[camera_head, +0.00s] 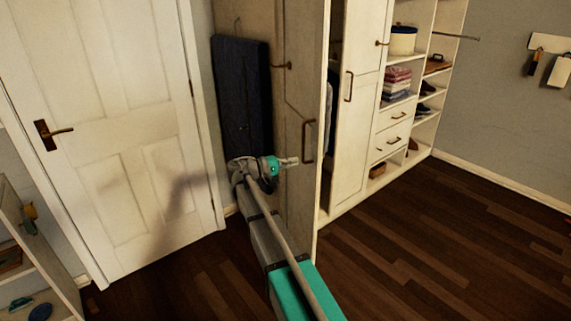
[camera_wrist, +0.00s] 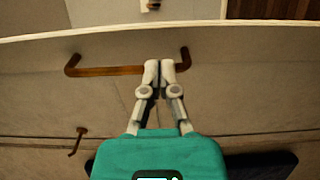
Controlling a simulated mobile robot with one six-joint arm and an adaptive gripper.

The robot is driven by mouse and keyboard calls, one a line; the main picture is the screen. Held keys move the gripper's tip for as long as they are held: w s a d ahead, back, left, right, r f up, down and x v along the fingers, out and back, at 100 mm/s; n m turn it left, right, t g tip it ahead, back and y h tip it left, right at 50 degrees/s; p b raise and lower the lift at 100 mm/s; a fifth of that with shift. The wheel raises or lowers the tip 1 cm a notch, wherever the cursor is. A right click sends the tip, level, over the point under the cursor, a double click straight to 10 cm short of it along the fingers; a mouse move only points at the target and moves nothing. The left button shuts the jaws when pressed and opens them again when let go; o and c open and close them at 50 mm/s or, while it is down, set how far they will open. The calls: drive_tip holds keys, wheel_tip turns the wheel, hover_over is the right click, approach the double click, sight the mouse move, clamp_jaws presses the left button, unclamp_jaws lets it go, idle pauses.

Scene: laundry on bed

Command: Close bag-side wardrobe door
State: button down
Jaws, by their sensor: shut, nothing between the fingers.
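The cream wardrobe door (camera_head: 301,92) near the dark blue bag (camera_head: 242,95) stands open, jutting into the room. Its brown bar handle (camera_head: 307,141) is near its free edge. My gripper (camera_head: 292,162) is in front of the door panel, a little left of and below this handle. In the wrist view the door (camera_wrist: 230,90) fills most of the picture. My gripper (camera_wrist: 160,66) is shut there, with its fingertips over the right part of the bar handle (camera_wrist: 105,71). Whether they touch the handle or door is unclear.
A second wardrobe door (camera_head: 358,110) is right of the opening. Open shelves with folded clothes (camera_head: 397,80) and drawers (camera_head: 393,138) are farther right. A white room door (camera_head: 110,130) is at left, and a low shelf (camera_head: 50,262) at lower left. The wood floor (camera_head: 450,240) at right is clear.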

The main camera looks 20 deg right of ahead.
sight(318, 157)
drive_tip(key=d, duration=0.7)
drive_tip(key=shift+d, duration=0.25)
drive_tip(key=shift+a, duration=0.3)
drive_tip(key=shift+d, duration=0.35)
